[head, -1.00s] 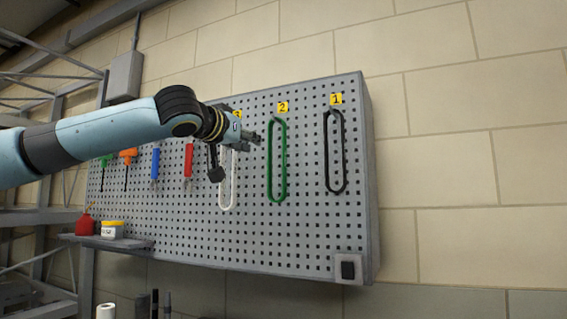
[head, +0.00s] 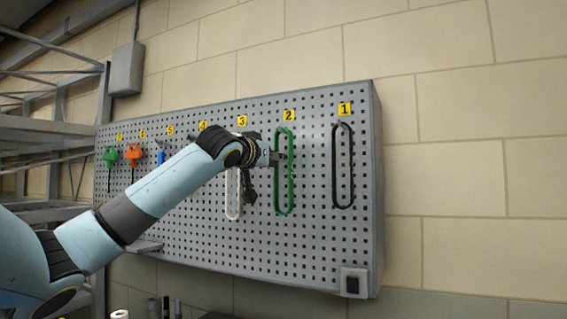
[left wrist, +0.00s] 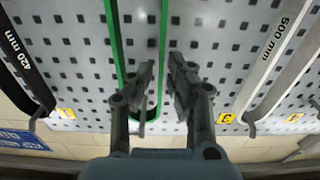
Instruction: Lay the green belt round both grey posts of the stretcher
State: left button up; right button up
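The green belt (head: 291,180) hangs as a long loop on the pegboard under label 2. It also shows in the left wrist view (left wrist: 163,40), with its curved end by the gripper. My left gripper (head: 278,157) is at the upper part of the belt. In the left wrist view its two fingers (left wrist: 164,78) are apart, with one strand of the belt showing between them. I cannot tell whether a finger touches the belt. The stretcher and its grey posts are not in view, nor is my right gripper.
A black belt (head: 351,180) hangs under label 1 on the right and a white belt (head: 229,205) under label 3 on the left. The grey pegboard (head: 320,235) stands out from the brick wall. Tools with green and orange handles (head: 133,152) hang further left.

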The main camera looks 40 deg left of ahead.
pick_arm(q)
jog(key=shift+x, duration=0.85)
jog(key=shift+c, duration=0.5)
grip_shut()
jog(key=shift+r, duration=0.15)
